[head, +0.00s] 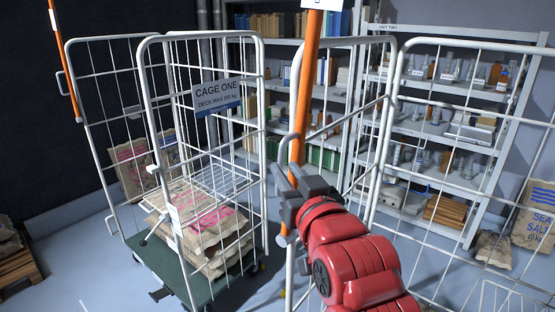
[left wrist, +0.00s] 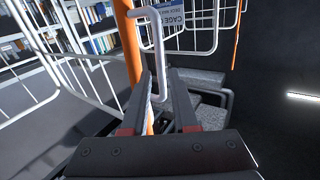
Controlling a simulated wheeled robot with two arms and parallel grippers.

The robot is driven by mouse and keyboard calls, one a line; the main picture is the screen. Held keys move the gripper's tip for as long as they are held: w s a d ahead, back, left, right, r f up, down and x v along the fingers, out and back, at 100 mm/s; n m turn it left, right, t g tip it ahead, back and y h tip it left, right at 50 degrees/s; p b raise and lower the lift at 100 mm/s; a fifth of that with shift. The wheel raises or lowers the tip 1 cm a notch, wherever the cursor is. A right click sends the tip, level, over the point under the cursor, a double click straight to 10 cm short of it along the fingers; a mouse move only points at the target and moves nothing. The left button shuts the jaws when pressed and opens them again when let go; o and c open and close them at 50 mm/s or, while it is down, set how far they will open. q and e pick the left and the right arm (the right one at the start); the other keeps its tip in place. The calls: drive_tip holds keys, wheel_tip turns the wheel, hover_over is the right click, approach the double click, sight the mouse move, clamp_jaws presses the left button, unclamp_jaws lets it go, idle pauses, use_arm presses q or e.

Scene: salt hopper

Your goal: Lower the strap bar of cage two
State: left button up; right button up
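Cage two is probably the white wire cage (head: 388,120) at centre right; I see no label on it. My left gripper (head: 284,192), on a red arm, is at the near left upright of this cage, in front of an orange post. In the left wrist view my left gripper (left wrist: 160,72) has its two dark fingers apart. A pale bent tube (left wrist: 157,45) runs down into the gap between them; contact is unclear. I cannot tell whether this tube is the strap bar or the cage frame. My right gripper is out of view.
Cage one, with its sign (head: 217,95), stands at left with stacked sacks (head: 215,240) on a green deck (head: 150,262). The orange post (head: 305,85) rises beside my gripper. Shelves (head: 440,130) line the back. A salt sack (head: 535,215) stands at far right.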

use_arm(q)
drive_tip(key=x, duration=0.7)
drive_tip(key=shift+s, duration=0.1)
drive_tip(key=shift+c, duration=0.3)
clamp_jaws()
drive_tip(key=shift+f, duration=0.1)
idle(0.8)
